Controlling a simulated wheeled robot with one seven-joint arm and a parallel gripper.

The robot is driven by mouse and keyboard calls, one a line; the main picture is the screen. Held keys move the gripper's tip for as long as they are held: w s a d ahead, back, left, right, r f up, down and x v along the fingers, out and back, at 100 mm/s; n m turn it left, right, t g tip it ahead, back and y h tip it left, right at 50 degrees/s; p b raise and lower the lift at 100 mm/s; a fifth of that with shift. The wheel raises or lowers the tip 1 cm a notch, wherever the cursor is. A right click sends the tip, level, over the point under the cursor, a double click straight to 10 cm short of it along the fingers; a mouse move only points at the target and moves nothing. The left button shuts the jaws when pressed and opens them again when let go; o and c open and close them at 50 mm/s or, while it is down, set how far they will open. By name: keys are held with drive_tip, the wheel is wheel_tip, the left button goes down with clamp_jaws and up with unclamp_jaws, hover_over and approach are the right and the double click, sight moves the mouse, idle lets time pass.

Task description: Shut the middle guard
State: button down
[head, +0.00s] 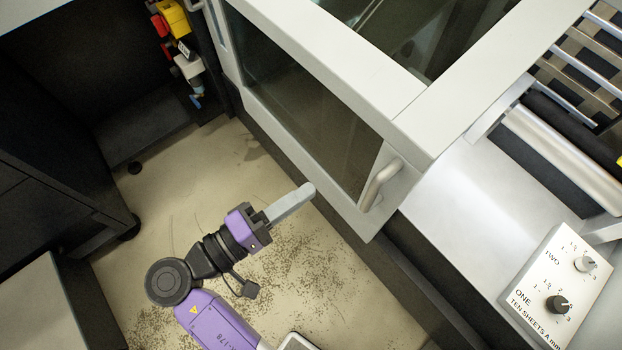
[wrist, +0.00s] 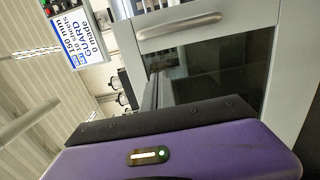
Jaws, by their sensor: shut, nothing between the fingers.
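A guard (head: 335,72) with a pale grey frame and dark see-through panels fills the upper middle of the head view. Its bar handle (head: 380,184) is on the face toward my arm, near the lower right corner. In the wrist view the handle (wrist: 180,26) runs across the pale frame above a dark pane (wrist: 205,70). I cannot tell how far open the guard is. My gripper (head: 306,190) is shut and empty, its fingertips left of the handle and apart from it in the head view. In the wrist view its fingers (wrist: 155,92) partly cover the pane.
A control box (head: 555,290) with two knobs sits at the lower right, beside rollers (head: 560,155). Dark cabinets (head: 60,190) stand at the left. Bare speckled floor (head: 180,180) lies between them and the machine. A sign (wrist: 80,45) reading GUARD shows in the wrist view.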

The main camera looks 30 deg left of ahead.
drive_tip(key=w+d+p, duration=0.3)
drive_tip(key=w+d, duration=0.3)
drive_tip(key=w, duration=0.1)
drive_tip(key=shift+w+d, duration=0.2)
drive_tip(key=shift+d, duration=0.1)
drive_tip(key=shift+d, duration=0.1)
